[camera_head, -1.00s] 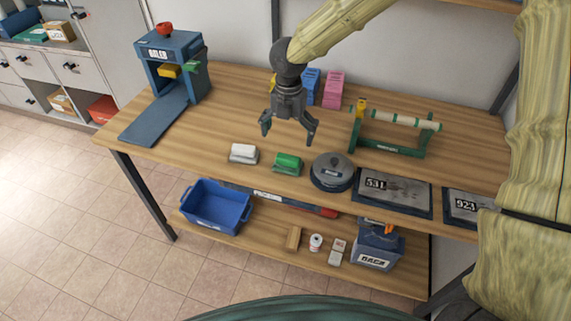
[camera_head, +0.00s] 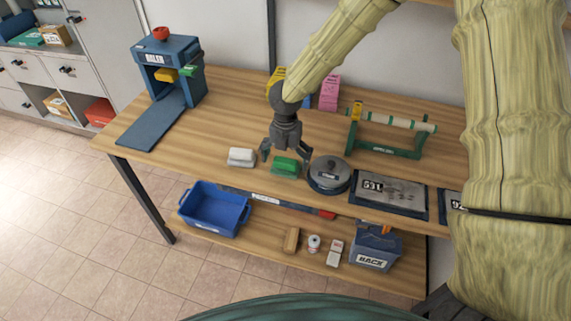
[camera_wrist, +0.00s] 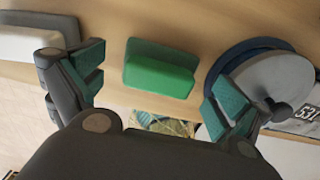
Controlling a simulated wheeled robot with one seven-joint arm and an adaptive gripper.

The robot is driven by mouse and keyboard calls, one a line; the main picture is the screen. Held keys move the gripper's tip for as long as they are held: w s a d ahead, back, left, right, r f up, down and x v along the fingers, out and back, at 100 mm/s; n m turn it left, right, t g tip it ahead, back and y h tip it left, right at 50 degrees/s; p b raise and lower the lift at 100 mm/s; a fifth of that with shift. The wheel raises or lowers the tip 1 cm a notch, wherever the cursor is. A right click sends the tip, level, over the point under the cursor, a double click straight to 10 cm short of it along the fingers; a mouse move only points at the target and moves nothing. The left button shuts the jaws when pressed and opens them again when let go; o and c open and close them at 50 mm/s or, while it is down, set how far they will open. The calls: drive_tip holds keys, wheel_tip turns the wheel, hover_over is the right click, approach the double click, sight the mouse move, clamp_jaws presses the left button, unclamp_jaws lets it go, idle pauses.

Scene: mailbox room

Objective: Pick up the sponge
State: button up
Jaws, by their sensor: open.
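A green block (camera_head: 286,165), which looks like the sponge, lies on the wooden table near its front edge. It also shows in the wrist view (camera_wrist: 158,72), long and flat-sided, with a darker green upper side. My gripper (camera_head: 287,152) is open and empty just above and behind it in the head view. In the wrist view my gripper's two green-padded fingers (camera_wrist: 162,88) are spread to either side of the block, and no contact shows. A white block on a grey base (camera_head: 241,157) sits to its left.
A round grey lidded tin (camera_head: 330,174) stands close on the right, near my right finger. Dark numbered plates (camera_head: 390,196) lie beyond it. A green stand with a roll (camera_head: 390,138) is behind. A blue bin (camera_head: 215,210) sits on the lower shelf. The table's left middle is clear.

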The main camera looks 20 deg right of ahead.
sight(286, 160)
drive_tip(key=shift+f, duration=1.1)
drive_tip(key=shift+c, duration=0.2)
drive_tip(key=c, duration=1.1)
drive_tip(key=shift+o, duration=0.2)
drive_tip(key=shift+r, duration=0.1)
wheel_tip(286, 160, up, 10)
drive_tip(key=shift+f+b, duration=0.1)
drive_tip(key=shift+b, duration=0.9)
